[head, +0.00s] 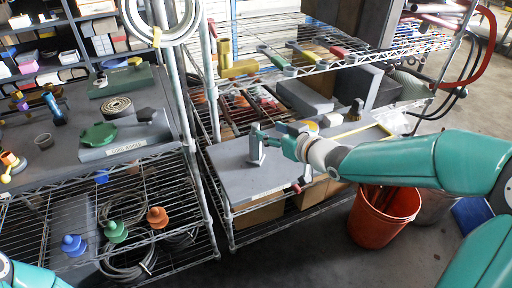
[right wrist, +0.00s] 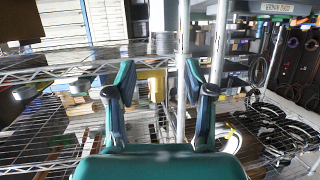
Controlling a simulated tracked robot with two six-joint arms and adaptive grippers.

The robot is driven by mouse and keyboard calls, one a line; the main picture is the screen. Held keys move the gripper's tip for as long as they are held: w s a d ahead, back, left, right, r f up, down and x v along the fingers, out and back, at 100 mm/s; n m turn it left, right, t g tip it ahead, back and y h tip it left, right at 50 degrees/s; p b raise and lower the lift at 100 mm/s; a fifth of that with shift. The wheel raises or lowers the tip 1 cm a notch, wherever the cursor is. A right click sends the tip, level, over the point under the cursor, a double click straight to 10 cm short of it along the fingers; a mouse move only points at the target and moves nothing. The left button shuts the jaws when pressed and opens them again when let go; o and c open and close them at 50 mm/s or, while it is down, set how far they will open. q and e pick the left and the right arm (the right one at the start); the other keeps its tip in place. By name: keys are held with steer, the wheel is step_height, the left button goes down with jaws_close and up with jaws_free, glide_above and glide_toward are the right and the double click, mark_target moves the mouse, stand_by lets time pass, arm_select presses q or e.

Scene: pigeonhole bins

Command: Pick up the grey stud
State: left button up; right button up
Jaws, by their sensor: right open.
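My right gripper (head: 272,142) comes in from the right over the grey board. Its fingers are spread in the right wrist view (right wrist: 160,82), with nothing clearly held between them. A small light-grey upright piece (head: 256,153), which looks like the grey stud, stands at the fingertips near the board's back left. The fingers partly overlap it, and I cannot tell whether they touch it. I cannot pick the stud out in the right wrist view. My left gripper is out of view; only teal parts of mine show at the lower left.
The grey board (head: 240,185) lies on a wire rack with metal posts. A yellow fitting (head: 232,66) and several wrenches lie on the shelf above. An orange bucket (head: 382,222) stands below my right arm. Blue, green and orange cones (head: 115,231) stand on the left rack.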

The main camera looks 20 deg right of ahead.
mark_target(258, 127)
steer(key=x, duration=0.2)
steer(key=p+x, duration=0.1)
steer(key=x, duration=0.3)
steer(key=shift+a+r, duration=0.1)
steer(key=shift+a, duration=0.25)
steer(key=shift+w+a+f, duration=0.1)
steer(key=shift+w+f, duration=0.1)
steer(key=shift+w, duration=0.25)
jaws_close()
